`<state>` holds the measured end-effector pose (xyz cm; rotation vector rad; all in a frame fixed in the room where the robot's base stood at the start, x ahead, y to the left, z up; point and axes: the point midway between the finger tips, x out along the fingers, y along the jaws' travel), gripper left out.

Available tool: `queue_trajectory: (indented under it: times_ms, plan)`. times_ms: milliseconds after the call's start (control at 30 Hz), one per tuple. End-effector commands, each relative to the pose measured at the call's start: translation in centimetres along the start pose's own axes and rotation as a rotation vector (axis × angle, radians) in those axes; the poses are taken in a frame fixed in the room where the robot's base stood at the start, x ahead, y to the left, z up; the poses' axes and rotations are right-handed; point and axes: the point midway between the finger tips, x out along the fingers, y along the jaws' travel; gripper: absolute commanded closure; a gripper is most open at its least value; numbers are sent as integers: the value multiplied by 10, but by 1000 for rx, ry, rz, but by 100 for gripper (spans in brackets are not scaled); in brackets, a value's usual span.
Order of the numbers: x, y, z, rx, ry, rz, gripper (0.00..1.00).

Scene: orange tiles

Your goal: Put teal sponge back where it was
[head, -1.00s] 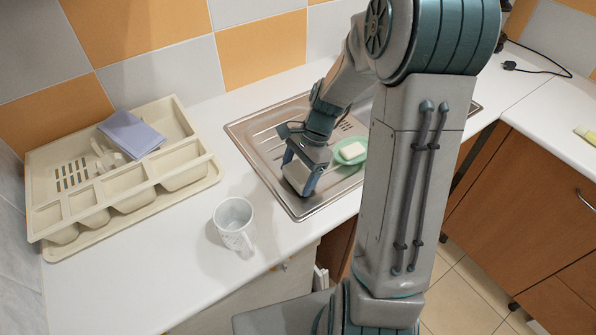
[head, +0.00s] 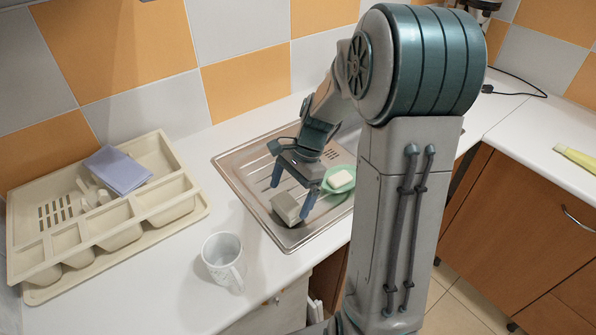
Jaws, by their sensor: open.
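A grey block-shaped sponge (head: 286,208), with little teal visible in its colour, lies on the ridged drainboard of the metal sink (head: 240,172), near its front edge. My gripper (head: 292,190) is open just above and behind the sponge. Its two blue-grey fingers are spread apart and nothing is between them. The right fingertip comes close to the sponge's right end in the picture; I cannot tell whether it touches.
A green dish (head: 346,185) with a pale soap bar (head: 341,178) sits right of my gripper. A white mug (head: 224,262) stands on the counter in front. A cream cutlery tray (head: 30,262) holding a bluish folded cloth (head: 118,170) is at left. Counter between tray and sink is clear.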

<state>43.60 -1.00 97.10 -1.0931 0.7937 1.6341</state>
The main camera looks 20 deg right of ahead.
Motion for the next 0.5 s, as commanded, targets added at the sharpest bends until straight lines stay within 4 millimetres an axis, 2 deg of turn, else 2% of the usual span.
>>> queue_trajectory:
  times_ms: [100,233,333,500]
  plan:
    - [-28,-1,-1,0,3,-5,2]
    - [-54,-1,0,0,2,-3,2]
    - [-69,0,0,0,2,-3,2]
    - [-82,1,2,-12,6,0,2]
